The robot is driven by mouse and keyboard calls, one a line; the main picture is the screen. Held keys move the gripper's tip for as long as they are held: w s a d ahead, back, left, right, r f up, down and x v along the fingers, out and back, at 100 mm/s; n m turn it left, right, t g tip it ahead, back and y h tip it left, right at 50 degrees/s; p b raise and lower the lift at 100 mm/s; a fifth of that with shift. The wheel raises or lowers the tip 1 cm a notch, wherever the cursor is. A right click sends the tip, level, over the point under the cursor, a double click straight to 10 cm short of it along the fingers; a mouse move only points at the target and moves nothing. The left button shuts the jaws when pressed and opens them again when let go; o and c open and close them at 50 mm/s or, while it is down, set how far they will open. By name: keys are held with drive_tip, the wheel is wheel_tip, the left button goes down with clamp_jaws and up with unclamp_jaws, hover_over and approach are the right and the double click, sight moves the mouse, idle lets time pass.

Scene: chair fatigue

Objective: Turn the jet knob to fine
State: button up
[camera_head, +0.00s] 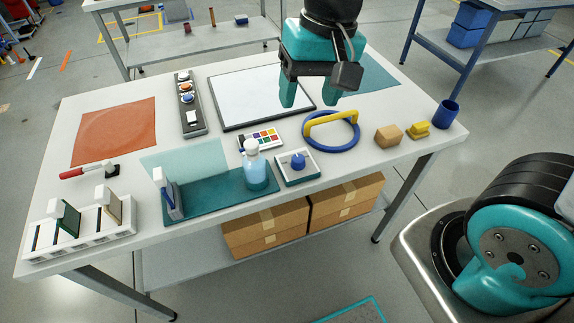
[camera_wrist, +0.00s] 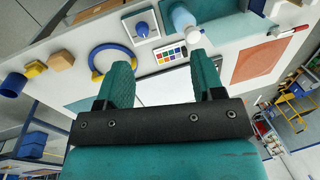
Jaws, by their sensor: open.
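The jet knob (camera_head: 298,161) is a blue knob on a small white-topped box (camera_head: 298,178) near the front of the table. It also shows in the wrist view (camera_wrist: 143,28), near the top. Its markings are too small to read. A bottle (camera_head: 255,168) with blue liquid and a white top stands just left of the box. My gripper (camera_head: 318,95) is open and empty. It hangs above the back part of the table, behind the knob and apart from it. In the wrist view its two teal fingers (camera_wrist: 163,80) are spread.
A blue ring with a yellow handle (camera_head: 331,131) lies right of the knob. A colour chart (camera_head: 262,139) lies behind the bottle. A wooden block (camera_head: 388,136), a yellow piece (camera_head: 419,131) and a blue cup (camera_head: 446,114) stand at the right. A white rack (camera_head: 80,237) stands front left.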

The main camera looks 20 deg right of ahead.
sight(298, 158)
drive_tip(key=w+d+f+m+h+b, duration=0.2)
drive_tip(key=w+f+m, duration=0.5)
drive_tip(key=w+f, duration=0.1)
wheel_tip(298, 158, down, 16)
drive_tip(key=shift+d+f+p, duration=0.15)
drive_tip(key=shift+f+p, duration=0.05)
drive_tip(key=shift+p, duration=0.45)
drive_tip(key=c, duration=0.9)
